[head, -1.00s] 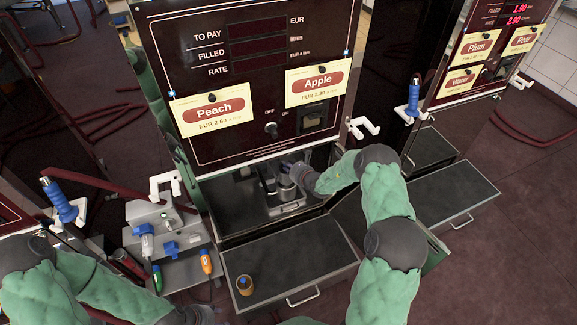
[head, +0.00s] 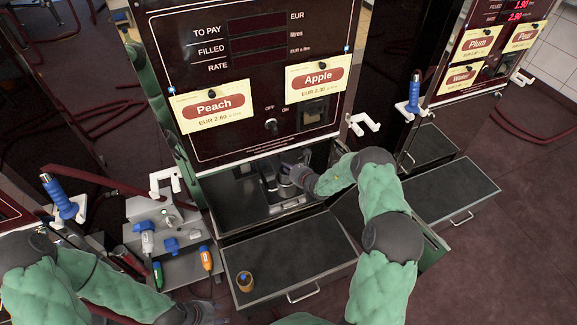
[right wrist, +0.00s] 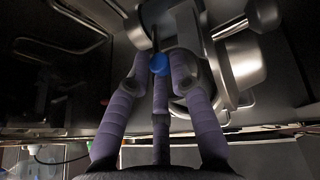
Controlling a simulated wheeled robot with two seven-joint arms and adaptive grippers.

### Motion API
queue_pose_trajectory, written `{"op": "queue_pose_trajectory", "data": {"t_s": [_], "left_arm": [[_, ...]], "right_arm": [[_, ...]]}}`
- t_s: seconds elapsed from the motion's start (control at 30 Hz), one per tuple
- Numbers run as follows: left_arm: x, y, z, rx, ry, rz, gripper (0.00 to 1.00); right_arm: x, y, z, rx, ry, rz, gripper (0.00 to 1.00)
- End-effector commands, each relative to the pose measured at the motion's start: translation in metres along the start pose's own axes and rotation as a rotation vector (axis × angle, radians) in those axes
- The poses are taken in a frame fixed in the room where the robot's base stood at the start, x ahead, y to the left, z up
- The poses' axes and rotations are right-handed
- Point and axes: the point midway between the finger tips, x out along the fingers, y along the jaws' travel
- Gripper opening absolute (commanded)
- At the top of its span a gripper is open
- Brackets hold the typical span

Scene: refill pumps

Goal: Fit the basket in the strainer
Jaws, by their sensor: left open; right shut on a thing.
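A small tan cup-like thing with a blue spot on top (head: 246,281), which looks like the basket, stands on the left of the pulled-out drawer. The strainer looks to be the metal housing (head: 285,183) inside the open bay under the pump panel. Its round metal parts also show in the right wrist view (right wrist: 241,62). My right gripper (head: 290,172) reaches into that bay. In the right wrist view its fingers (right wrist: 160,68) are shut on a blue ball knob (right wrist: 159,64) on a dark stem, beside the metal housing. My left gripper (head: 207,315) is open at the bottom edge, partly cut off.
The drawer (head: 300,250) is otherwise bare. A grey tool shelf (head: 190,265) to its left holds blue parts, a green-handled tool (head: 157,273) and an orange-handled tool (head: 206,258). The bay walls and panel edge lie close around my right gripper.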

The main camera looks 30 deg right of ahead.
Motion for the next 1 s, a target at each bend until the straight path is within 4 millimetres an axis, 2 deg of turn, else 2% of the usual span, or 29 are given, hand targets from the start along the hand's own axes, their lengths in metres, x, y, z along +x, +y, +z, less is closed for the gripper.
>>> {"op": "queue_pose_trajectory", "data": {"t_s": [1.0], "left_arm": [[0.0, 0.0, 0.0, 0.0, 0.0, 0.0, 0.45]], "right_arm": [[0.014, 0.0, -0.032, 0.0, 0.0, 0.0, 0.04]]}}
